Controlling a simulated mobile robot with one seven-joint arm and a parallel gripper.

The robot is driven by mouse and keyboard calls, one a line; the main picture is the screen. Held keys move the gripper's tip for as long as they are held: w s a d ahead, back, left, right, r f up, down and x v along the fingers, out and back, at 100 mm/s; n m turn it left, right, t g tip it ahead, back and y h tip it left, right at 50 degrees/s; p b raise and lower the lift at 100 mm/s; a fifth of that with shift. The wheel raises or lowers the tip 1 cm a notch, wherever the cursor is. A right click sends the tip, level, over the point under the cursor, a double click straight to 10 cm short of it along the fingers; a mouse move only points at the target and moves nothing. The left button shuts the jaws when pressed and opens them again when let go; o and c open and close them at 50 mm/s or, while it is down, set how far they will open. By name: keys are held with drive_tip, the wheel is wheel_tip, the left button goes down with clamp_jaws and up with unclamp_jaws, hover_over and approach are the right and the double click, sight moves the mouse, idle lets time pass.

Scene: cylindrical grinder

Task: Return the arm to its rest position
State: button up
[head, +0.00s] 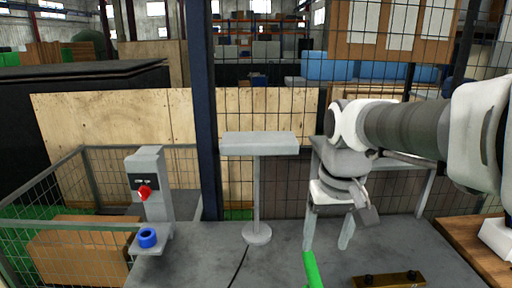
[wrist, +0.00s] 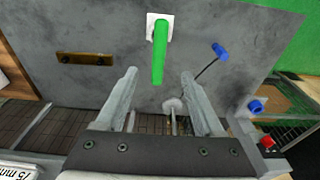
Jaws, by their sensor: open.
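My arm reaches in from the right in the head view, and my gripper (head: 328,228) hangs at its end with the fingers pointing down. In the wrist view my gripper (wrist: 155,92) shows two grey fingers spread apart. Nothing is between them, so it is open and empty. The gripper is above the grey surface (head: 205,255), apart from the green bar (head: 312,270). The green bar (wrist: 160,50) also shows in the wrist view, rising from a white square base.
A brass-coloured block (head: 388,280) lies at the front right. A grey stand with a flat top (head: 260,144) is left of my gripper. A post with a red knob (head: 144,192) and a blue ring (head: 147,238) stands at left. Wire mesh fencing (head: 60,245) borders the area.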

drive_tip(key=s+f+t, duration=0.1)
drive_tip(key=s+t, duration=0.3)
drive_tip(key=s, duration=0.6)
drive_tip(key=shift+s, duration=0.25)
drive_tip(key=shift+f, duration=0.1)
idle(1.0)
